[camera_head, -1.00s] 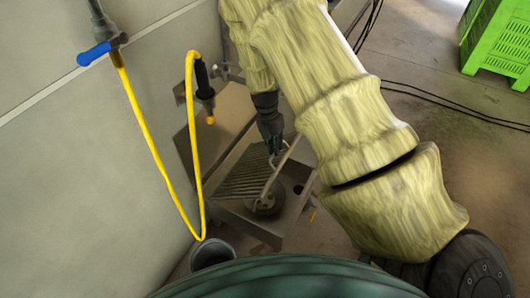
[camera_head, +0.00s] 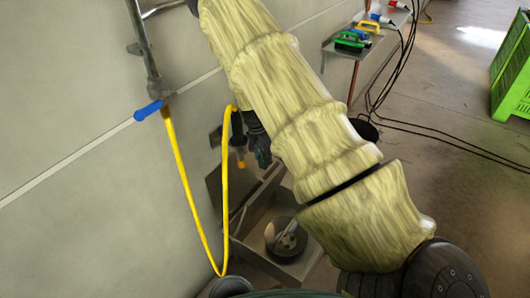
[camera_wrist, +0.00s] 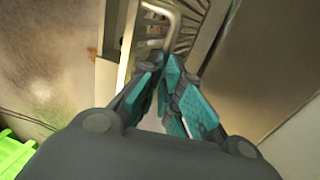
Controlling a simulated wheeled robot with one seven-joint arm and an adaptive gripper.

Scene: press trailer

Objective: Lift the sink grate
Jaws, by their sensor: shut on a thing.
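The sink grate (camera_wrist: 190,30) shows in the wrist view as a row of metal bars with a bent rod handle (camera_wrist: 166,9) at the top. My gripper (camera_wrist: 166,62) is shut on the grate's handle, with its teal-padded fingers close together at the rod. In the head view my gripper (camera_head: 262,158) is mostly hidden behind my arm, above the back of the metal sink (camera_head: 300,270). The sink's basin is open to view there, with a round drain (camera_head: 285,238) at the bottom. The grate cannot be made out clearly in the head view.
A yellow hose (camera_head: 184,190) hangs from a pipe with a blue valve handle (camera_head: 148,110) left of the sink. A green crate (camera_head: 511,75) stands at the right. Black cables (camera_head: 440,133) cross the floor. A shelf (camera_head: 340,48) with coloured items is at the back.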

